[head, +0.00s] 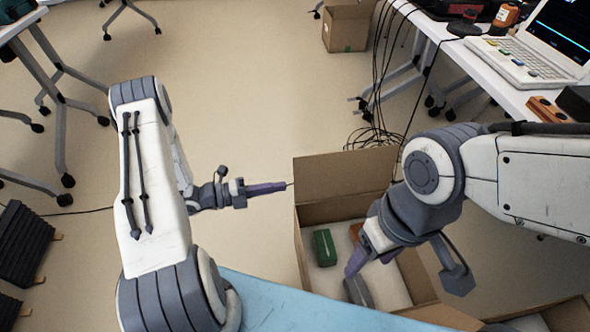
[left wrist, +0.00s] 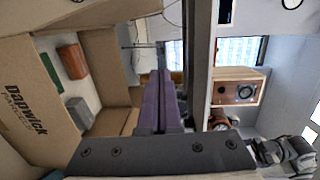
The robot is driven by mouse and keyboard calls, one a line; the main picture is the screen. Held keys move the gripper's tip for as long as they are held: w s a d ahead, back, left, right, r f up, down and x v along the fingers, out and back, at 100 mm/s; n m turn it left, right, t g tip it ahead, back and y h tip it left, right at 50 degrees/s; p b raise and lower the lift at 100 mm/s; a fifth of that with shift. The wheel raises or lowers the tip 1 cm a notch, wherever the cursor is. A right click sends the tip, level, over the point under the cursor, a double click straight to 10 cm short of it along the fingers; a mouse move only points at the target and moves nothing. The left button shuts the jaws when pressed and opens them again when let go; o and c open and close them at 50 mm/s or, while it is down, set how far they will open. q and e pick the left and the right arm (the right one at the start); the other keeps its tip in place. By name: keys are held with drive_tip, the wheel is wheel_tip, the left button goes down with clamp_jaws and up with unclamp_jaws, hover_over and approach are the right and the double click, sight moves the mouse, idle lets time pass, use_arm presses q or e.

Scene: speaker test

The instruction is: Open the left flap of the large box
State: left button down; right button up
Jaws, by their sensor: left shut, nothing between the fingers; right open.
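The large cardboard box (head: 345,182) stands open on the floor, its far flap upright. Its left side shows in the head view only as a thin, steep edge, so I cannot tell the left flap from the wall there. A printed cardboard panel (left wrist: 24,100) of the box fills the left of the left wrist view. My left gripper (head: 284,187) is shut and empty, its tips just left of the box's left edge; its purple fingers also show in the left wrist view (left wrist: 160,100). My right gripper (head: 355,263) is open over the box, beside a dark grey object (head: 358,291).
A green box (head: 325,247) lies inside the large box. A small cardboard box (head: 347,30) stands at the back. Cables (head: 378,137) hang from the table with a laptop (head: 525,60) at the right.

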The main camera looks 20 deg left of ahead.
sight(296, 170)
use_arm(q)
drive_tip(key=w+d+f+n+t+b, duration=0.1)
drive_tip(key=w, duration=0.2)
drive_tip(key=w+d+f+n+t+y+b, duration=0.1)
drive_tip(key=w, duration=0.2)
drive_tip(key=w+d+f+n+b, duration=0.1)
drive_tip(key=w+b, duration=0.1)
drive_tip(key=w, duration=0.1)
drive_tip(key=shift+d+f+n+t, duration=0.2)
drive_tip(key=shift+n+t, duration=0.1)
drive_tip(key=shift+t, duration=0.1)
drive_tip(key=shift+w+a, duration=0.3)
drive_tip(key=shift+w, duration=0.3)
use_arm(e)
wheel_tip(296, 170, down, 4)
drive_tip(key=shift+f, duration=0.15)
use_arm(q)
drive_tip(key=shift+a, duration=0.15)
